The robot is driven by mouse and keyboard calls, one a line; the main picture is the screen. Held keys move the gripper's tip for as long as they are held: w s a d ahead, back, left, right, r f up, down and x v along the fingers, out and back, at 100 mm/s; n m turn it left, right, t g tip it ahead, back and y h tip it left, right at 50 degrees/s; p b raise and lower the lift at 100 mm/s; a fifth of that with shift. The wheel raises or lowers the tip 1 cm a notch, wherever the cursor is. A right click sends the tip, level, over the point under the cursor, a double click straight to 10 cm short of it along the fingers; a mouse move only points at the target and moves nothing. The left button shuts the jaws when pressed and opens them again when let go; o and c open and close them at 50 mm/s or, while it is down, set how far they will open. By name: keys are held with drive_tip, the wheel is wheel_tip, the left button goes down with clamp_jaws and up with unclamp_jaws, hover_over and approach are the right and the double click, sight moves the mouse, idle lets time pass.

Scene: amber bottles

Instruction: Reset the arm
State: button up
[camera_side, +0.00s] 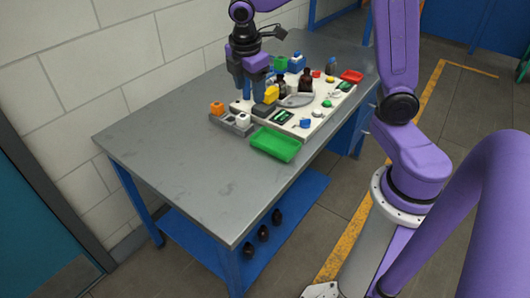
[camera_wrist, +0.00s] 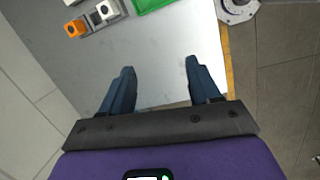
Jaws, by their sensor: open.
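My gripper (camera_side: 248,98) is above the far left part of the work area, pointing down, with the grey rack in front of it in the side view. In the wrist view my gripper (camera_wrist: 160,68) has two blue fingers spread well apart with nothing between them. Bare grey table (camera_wrist: 165,45) shows between and beyond the fingertips. Amber bottles (camera_side: 305,82) stand upright on the white board (camera_side: 318,120), right of the gripper in the side view. How high the fingertips are above the surface is hard to tell.
A grey rack (camera_side: 240,129) holds an orange block (camera_side: 217,108) and a white block (camera_side: 242,119). A green tray (camera_side: 276,145) and a red tray (camera_side: 352,76) lie nearby. The table's front left is clear.

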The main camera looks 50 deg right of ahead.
drive_tip(key=s+a+f+m+y, duration=0.1)
drive_tip(key=s+a, duration=0.1)
drive_tip(key=s, duration=1)
drive_tip(key=s+a+f+m+g+y, duration=0.1)
drive_tip(key=s+m, duration=0.1)
drive_tip(key=s, duration=1.1)
drive_tip(key=shift+s+a, duration=0.15)
drive_tip(key=shift+a, duration=0.25)
